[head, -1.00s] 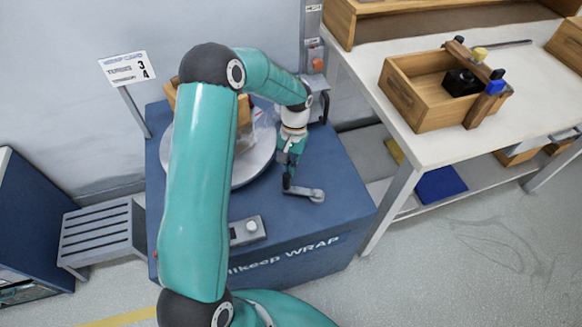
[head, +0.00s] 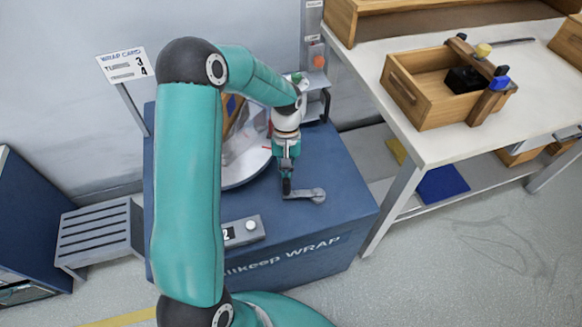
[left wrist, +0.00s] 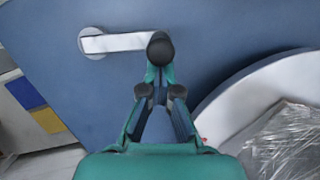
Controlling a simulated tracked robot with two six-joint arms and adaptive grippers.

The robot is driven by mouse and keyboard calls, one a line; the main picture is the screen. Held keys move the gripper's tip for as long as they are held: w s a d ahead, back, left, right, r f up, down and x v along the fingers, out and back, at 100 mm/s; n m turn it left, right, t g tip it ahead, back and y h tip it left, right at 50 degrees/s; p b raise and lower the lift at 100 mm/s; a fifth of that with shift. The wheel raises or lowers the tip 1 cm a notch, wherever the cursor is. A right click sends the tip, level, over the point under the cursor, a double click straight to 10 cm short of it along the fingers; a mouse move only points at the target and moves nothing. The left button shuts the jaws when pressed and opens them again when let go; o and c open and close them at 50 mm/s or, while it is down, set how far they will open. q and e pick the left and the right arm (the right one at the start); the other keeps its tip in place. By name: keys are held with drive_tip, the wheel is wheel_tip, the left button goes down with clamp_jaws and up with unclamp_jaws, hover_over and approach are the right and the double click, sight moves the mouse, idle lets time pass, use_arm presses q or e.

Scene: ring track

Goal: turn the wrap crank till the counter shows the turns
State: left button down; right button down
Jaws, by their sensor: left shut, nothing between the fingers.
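The wrap crank (head: 305,194) is a grey arm on top of the blue wrap machine (head: 335,215), its hub to the right and its dark knob end to the left. My left gripper (head: 287,182) points down at the knob end, shut and empty. In the left wrist view the dark knob (left wrist: 160,48) shows just past the fingertips (left wrist: 160,74); I cannot tell whether they touch it. The counter (head: 241,232) reads 2, partly covered by my arm.
A round turntable (head: 246,172) bears a wrapped load, largely behind my arm. A white workbench (head: 440,140) with a wooden crate (head: 418,108) stands at the right. A slatted grey stand (head: 98,232) is at the left. Floor is free at the lower right.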

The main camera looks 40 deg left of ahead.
use_arm(q)
drive_tip(key=shift+s+d+f+n+b, duration=0.15)
drive_tip(key=shift+s+d+n+b, duration=0.15)
drive_tip(key=shift+s+d+n, duration=0.4)
drive_tip(key=shift+s+n, duration=0.2)
drive_tip(key=shift+n, duration=0.1)
drive_tip(key=shift+a, duration=0.1)
